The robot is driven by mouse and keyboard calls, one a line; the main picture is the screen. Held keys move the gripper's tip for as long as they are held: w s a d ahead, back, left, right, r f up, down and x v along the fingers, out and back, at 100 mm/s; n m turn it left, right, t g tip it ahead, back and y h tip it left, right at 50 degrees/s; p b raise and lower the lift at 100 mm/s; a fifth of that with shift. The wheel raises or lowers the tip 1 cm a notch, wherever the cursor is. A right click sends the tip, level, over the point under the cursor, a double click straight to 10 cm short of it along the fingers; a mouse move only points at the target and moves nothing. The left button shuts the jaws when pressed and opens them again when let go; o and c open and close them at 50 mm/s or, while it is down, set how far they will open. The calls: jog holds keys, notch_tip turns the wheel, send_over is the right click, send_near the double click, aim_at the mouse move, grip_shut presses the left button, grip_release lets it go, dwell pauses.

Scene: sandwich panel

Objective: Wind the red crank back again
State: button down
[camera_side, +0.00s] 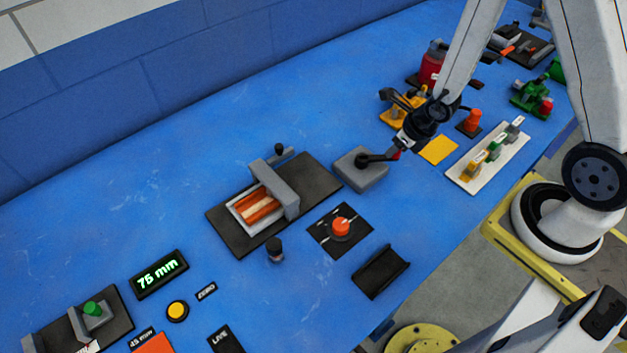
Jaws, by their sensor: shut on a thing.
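A grey box (358,175) stands on the blue table right of the middle. A black crank arm (375,158) on its top points right towards my gripper. A small red part, the grip of the red crank (397,155), shows at the end of that arm. My gripper (400,149) comes down from the upper right and is shut on the red crank's grip. The jaws hide most of the grip.
Left of the box is a black plate (318,175) with a grey press over a sandwich panel (262,207). A red knob (341,226) on a black plate stands in front. A yellow pad (438,150) and a white switch strip (487,172) lie to the right. A display (160,274) reads 75 mm.

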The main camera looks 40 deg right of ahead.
jog(key=shift+w, duration=0.15)
jog(key=shift+c, duration=2.1)
grip_release()
jog(key=shift+s+r, duration=0.2)
jog(key=v, duration=0.7)
jog(key=shift+r, duration=0.15)
